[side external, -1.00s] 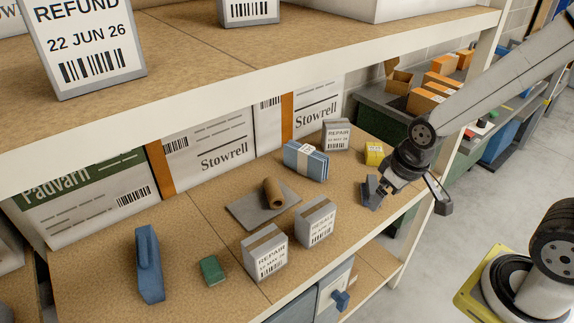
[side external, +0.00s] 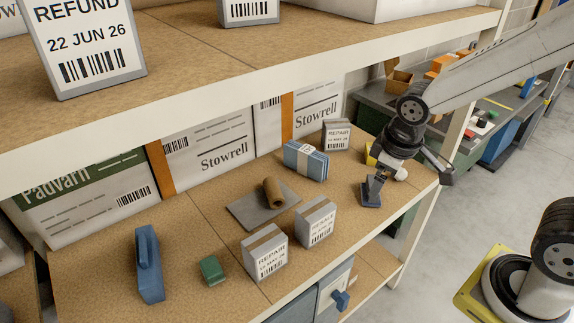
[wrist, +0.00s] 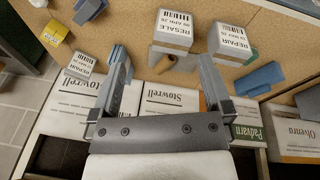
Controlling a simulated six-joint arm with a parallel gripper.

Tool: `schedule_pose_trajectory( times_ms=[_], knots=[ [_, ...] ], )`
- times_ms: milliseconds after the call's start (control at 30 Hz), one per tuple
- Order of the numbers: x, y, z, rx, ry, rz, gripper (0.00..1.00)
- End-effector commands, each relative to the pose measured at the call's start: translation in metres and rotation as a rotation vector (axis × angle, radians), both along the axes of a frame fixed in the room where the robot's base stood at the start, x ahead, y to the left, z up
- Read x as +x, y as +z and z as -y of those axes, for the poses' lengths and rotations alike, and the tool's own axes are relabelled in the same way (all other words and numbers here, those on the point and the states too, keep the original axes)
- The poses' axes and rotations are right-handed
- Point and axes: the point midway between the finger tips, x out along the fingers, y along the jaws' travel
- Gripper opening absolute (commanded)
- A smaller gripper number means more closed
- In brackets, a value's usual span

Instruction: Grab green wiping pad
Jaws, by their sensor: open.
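The green wiping pad (side external: 212,270) lies flat on the shelf board near its front edge, between a blue block and a grey-white box.
The blue block (side external: 148,264) stands left of the pad. Two labelled boxes (side external: 265,252) (side external: 317,222) stand to its right. Behind them a brown roll (side external: 274,193) lies on a grey mat (side external: 245,212). A blue bundle (side external: 305,161) is further back. The upper shelf (side external: 215,95) overhangs.

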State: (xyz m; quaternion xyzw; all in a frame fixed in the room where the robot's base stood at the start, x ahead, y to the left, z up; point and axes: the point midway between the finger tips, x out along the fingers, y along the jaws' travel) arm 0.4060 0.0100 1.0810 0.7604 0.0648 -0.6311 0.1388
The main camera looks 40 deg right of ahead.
Motion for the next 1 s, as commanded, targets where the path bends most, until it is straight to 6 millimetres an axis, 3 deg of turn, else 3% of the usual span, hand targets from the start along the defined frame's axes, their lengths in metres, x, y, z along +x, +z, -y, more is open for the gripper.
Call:
schedule_pose_trajectory(
  times_ms=[267, 567, 767, 1000],
  knots=[
    [0.021, -0.004, -0.017, -0.177, 0.34, -0.051, 1.0],
    [0.066, -0.006, -0.059, -0.52, 0.92, -0.108, 1.0],
    [0.097, -0.005, -0.104, -0.78, 1.285, -0.121, 1.0],
    [0.126, -0.002, -0.178, -1.132, 1.681, -0.108, 1.0]
  ],
)
